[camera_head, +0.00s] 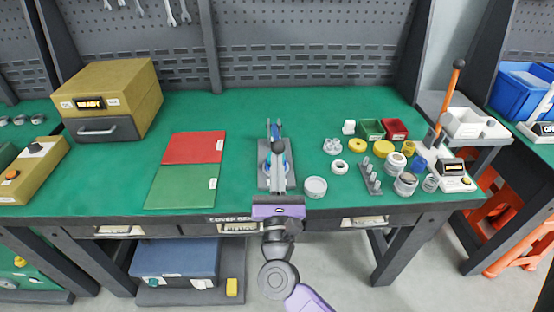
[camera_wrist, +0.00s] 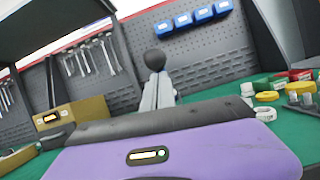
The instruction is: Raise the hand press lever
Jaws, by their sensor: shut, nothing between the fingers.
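The hand press (camera_head: 264,178) stands near the front middle of the green bench, on a grey base with blue parts. Its dark ball knob (camera_head: 278,146) also shows in the wrist view (camera_wrist: 155,60). My gripper (camera_head: 279,157) reaches over the press from the front edge, its grey fingers (camera_wrist: 158,92) together and empty. The fingertips are close to the knob; I cannot tell whether they touch it. The fingers and purple hand hide much of the press and its lever.
Red (camera_head: 194,147) and green (camera_head: 181,187) panels lie left of the press. A white round part (camera_head: 316,186) and several small parts are close on the right. A tall orange-handled lever (camera_head: 458,64) rises at the bench's right. A yellow box (camera_head: 115,85) stands back left.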

